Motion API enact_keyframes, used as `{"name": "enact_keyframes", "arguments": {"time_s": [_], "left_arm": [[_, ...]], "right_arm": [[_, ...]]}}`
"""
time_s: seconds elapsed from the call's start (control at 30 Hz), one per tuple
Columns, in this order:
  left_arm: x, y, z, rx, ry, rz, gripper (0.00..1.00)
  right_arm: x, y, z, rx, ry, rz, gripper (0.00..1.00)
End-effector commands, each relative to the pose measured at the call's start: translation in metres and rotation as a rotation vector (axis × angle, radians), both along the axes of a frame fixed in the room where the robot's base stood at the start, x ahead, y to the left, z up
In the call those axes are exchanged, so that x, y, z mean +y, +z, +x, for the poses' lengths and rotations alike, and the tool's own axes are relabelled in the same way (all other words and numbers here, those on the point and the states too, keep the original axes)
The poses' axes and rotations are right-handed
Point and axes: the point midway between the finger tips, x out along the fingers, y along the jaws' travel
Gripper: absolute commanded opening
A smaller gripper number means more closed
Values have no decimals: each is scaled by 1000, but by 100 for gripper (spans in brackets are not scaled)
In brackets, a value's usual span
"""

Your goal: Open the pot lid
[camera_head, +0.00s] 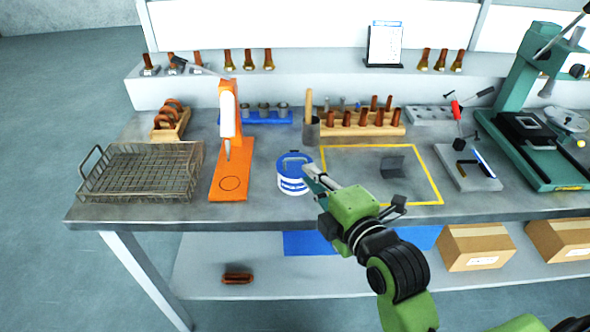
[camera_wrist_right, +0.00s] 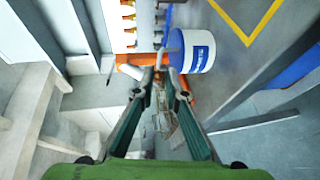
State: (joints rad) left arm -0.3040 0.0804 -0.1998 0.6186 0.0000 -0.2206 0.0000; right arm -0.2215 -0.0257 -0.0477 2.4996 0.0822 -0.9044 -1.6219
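The pot (camera_head: 293,183) is a small white tub with a blue label, standing on the bench left of the yellow outline. Its blue lid (camera_head: 290,158) is on. In the right wrist view the pot (camera_wrist_right: 201,50) lies on its side in the picture, with a grey handle-like piece by the lid. My right gripper (camera_head: 311,182) is at the pot's right side, near lid height. Its fingers (camera_wrist_right: 160,82) look apart, with the tips close to the handle; contact is not clear. My left gripper is not in view.
An orange stand (camera_head: 230,180) is close left of the pot, and a wire basket (camera_head: 140,172) farther left. A wooden rack (camera_head: 360,128) with copper parts stands behind. A green press (camera_head: 530,120) stands at right.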

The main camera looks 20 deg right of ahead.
Motion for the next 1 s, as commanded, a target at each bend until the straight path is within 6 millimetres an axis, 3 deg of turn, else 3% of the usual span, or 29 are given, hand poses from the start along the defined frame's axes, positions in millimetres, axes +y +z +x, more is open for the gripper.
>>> {"name": "enact_keyframes", "arguments": {"time_s": [0.03, 0.13, 0.43, 0.87, 0.93, 1.0], "left_arm": [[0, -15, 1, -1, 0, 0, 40], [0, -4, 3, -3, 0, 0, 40], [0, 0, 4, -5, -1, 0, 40], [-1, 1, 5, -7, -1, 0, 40], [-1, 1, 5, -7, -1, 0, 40], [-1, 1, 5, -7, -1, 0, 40]], "right_arm": [[1, -6, 6, -7, 0, 3, 12], [3, -3, 26, 0, -1, 4, 12], [9, -13, 75, 1, 0, 3, 12], [10, -17, 86, 1, 1, 0, 12], [10, -17, 86, 1, 1, 0, 2], [10, -17, 86, 1, 1, 0, 0]]}}
